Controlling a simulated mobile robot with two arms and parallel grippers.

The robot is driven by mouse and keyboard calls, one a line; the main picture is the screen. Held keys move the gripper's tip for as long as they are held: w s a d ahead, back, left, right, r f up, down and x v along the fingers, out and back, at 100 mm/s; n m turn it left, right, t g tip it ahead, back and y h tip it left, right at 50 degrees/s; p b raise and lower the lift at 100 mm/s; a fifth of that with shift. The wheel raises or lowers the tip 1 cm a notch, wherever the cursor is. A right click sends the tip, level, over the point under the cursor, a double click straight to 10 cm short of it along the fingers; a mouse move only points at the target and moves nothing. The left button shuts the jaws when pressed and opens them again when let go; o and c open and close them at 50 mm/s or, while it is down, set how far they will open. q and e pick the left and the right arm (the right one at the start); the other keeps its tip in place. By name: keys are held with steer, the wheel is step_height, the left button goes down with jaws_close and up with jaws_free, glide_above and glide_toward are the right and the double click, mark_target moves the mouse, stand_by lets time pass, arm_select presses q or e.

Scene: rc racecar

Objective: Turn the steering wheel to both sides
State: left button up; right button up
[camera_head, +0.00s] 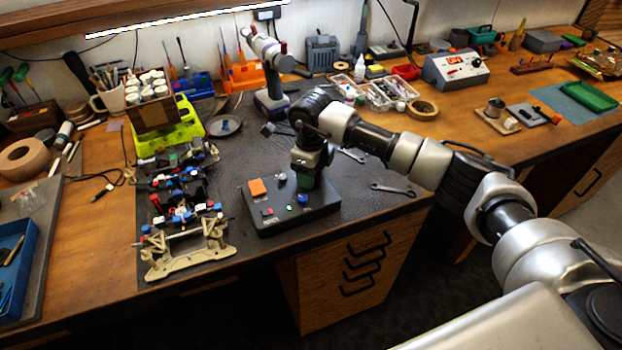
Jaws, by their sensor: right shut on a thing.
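My right gripper (307,168) points down at the back right of the box. The racecar chassis (188,256), tan with blue and red parts, stands on the mat left of the box. My left gripper is not in view.
Wrenches (392,189) lie right of the box. A blue tray (14,268) is at the far left. The mat in front of the box is narrow.

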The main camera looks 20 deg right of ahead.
steer(key=shift+f+n+b, duration=0.15)
steer(key=shift+n+b, duration=0.85)
steer(key=shift+n, duration=0.1)
steer(key=shift+d+n+b, duration=0.1)
steer(key=shift+n+b, duration=0.6)
steer(key=shift+n, duration=0.1)
steer(key=shift+r, duration=0.2)
steer(key=shift+w, duration=0.1)
